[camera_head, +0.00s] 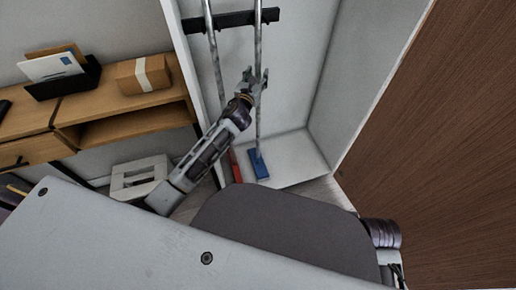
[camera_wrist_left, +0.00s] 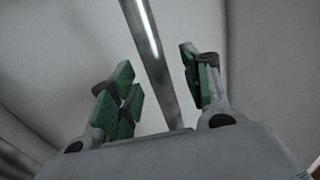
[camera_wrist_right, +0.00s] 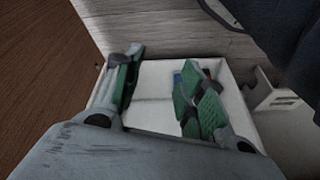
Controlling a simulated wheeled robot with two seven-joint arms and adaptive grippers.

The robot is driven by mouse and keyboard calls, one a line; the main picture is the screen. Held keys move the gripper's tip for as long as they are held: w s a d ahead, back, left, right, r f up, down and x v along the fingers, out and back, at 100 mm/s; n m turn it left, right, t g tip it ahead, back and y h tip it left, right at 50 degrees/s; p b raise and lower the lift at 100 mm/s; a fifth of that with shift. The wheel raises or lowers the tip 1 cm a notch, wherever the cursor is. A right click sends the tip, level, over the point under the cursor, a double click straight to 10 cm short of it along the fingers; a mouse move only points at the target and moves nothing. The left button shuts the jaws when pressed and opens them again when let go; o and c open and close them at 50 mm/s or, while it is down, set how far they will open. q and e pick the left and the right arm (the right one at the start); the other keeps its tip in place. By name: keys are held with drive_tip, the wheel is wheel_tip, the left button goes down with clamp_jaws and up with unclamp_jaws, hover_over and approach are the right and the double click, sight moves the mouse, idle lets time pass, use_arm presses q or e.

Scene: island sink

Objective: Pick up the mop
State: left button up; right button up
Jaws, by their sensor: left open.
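Two long-handled tools lean in a white alcove: one grey pole (camera_head: 216,62) with a red head (camera_head: 236,167), and one grey pole (camera_head: 258,48) with a blue head (camera_head: 259,164). I cannot tell which is the mop. My left gripper (camera_head: 255,80) is open at the upper part of the blue-headed tool's pole. In the left wrist view that pole (camera_wrist_left: 147,48) runs between the spread green-padded fingers (camera_wrist_left: 156,75), with space visible on both sides. My right gripper (camera_wrist_right: 160,88) is open and empty, pointing down above the white alcove floor, with bits of blue and red beyond its fingers.
A black wall rack (camera_head: 232,19) crosses behind the poles. A wooden shelf (camera_head: 125,124) with a cardboard box (camera_head: 143,75) and a black letter holder (camera_head: 64,80) stands at the left. A white crate-like object (camera_head: 139,178) is below it. A brown wooden panel (camera_head: 445,130) bounds the right.

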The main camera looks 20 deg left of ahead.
use_arm(q)
drive_tip(key=shift+w, duration=0.95)
drive_tip(key=c, duration=1.1)
drive_tip(key=shift+o, duration=0.2)
drive_tip(key=shift+r, duration=0.15)
